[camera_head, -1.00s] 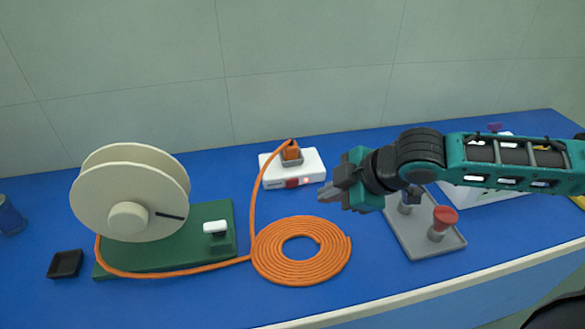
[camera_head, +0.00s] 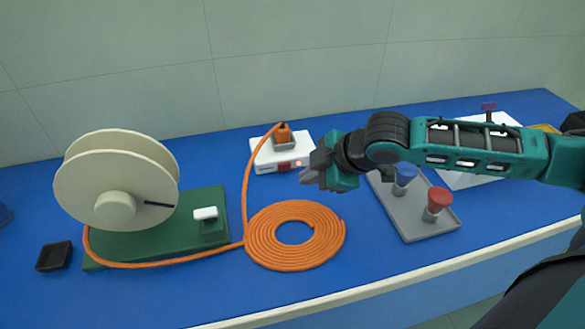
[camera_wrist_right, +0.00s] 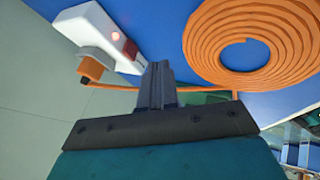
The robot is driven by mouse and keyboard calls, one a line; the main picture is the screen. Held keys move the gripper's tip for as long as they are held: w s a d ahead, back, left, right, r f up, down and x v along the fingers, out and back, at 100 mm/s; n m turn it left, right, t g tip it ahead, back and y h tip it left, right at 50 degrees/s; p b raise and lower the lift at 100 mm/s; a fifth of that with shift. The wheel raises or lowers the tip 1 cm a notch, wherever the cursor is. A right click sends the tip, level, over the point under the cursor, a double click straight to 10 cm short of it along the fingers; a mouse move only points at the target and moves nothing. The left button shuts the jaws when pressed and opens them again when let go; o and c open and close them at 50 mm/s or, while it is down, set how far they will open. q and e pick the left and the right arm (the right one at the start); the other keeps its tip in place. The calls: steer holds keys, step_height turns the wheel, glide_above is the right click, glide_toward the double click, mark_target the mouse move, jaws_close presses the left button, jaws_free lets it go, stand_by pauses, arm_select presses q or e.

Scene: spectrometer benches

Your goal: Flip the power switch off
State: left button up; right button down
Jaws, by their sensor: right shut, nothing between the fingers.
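A white power box (camera_head: 265,155) stands on the blue bench with an orange plug (camera_head: 283,134) in its top. Its front face carries a red switch (camera_head: 283,167) and a small lit red lamp (camera_head: 298,163). In the right wrist view the box (camera_wrist_right: 85,22) is at the upper left, with its lamp glowing and the red switch (camera_wrist_right: 131,48) near the fingers. My right gripper (camera_head: 308,177) is shut and empty, just in front and to the right of the box. Contact with the switch cannot be told. My left gripper is not in view.
An orange cable coil (camera_head: 265,236) lies in front of the box, below my right gripper. A cream reel (camera_head: 85,185) on a green base (camera_head: 150,245) stands left. A grey tray (camera_head: 408,222) with blue and red knobs is right. A black dish (camera_head: 54,257) lies far left.

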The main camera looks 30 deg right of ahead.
mark_target(284, 167)
steer(key=x, duration=0.5)
steer(key=shift+w+a+f+b, duration=0.15)
steer(key=shift+f+b, duration=0.15)
steer(key=shift+b, duration=0.1)
steer(key=shift+w+d+r, duration=0.2)
steer(key=shift+w, duration=0.4)
steer(key=shift+w+d+r, duration=0.2)
steer(key=shift+w, duration=0.35)
steer(key=shift+w+d, duration=0.2)
steer(key=shift+w, duration=0.45)
